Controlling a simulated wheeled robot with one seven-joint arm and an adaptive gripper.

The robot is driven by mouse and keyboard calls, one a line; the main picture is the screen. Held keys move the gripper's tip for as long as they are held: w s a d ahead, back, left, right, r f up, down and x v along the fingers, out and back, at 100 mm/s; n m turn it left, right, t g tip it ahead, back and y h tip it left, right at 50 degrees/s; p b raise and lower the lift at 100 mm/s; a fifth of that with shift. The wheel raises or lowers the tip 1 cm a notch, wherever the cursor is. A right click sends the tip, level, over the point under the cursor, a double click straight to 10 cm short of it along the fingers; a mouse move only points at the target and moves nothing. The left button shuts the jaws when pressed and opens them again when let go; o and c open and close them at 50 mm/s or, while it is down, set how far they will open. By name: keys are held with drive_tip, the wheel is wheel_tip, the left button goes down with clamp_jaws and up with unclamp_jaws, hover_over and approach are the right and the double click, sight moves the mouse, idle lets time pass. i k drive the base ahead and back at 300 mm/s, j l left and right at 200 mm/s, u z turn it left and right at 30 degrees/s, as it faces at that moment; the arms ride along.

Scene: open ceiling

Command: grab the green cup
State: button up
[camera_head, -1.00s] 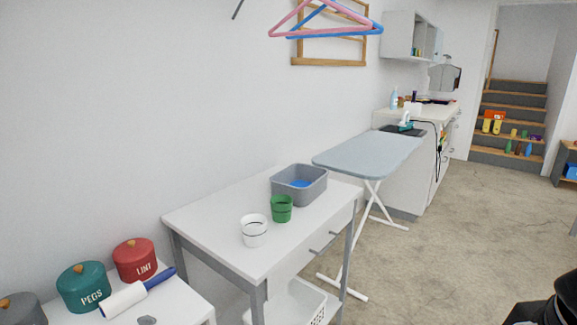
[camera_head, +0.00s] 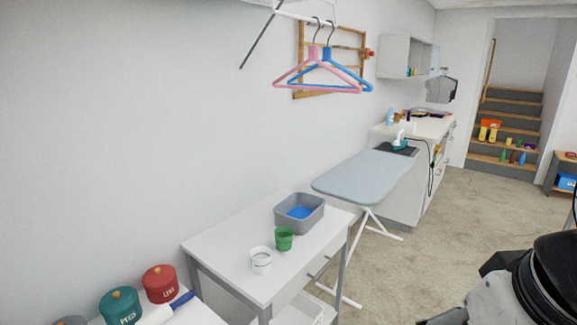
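The green cup (camera_head: 284,238) stands upright on a white table (camera_head: 222,248) with grey legs. A white cup (camera_head: 261,260) stands just to its left and nearer to me. A grey bin (camera_head: 299,213) with something blue inside is right behind the green cup. Part of my arm, black and light grey, shows at the lower right, well apart from the cup. My gripper's fingers cannot be made out in this view.
An ironing board (camera_head: 362,176) stands beyond the table. Red (camera_head: 160,284) and teal (camera_head: 120,306) canisters sit on a surface at the lower left. Pink and blue hangers (camera_head: 318,78) hang above. Open floor (camera_head: 440,225) lies to the right.

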sight(283, 234)
drive_tip(key=i+u, duration=0.35)
drive_tip(key=i+l+u, duration=0.5)
drive_tip(key=i+u, duration=0.2)
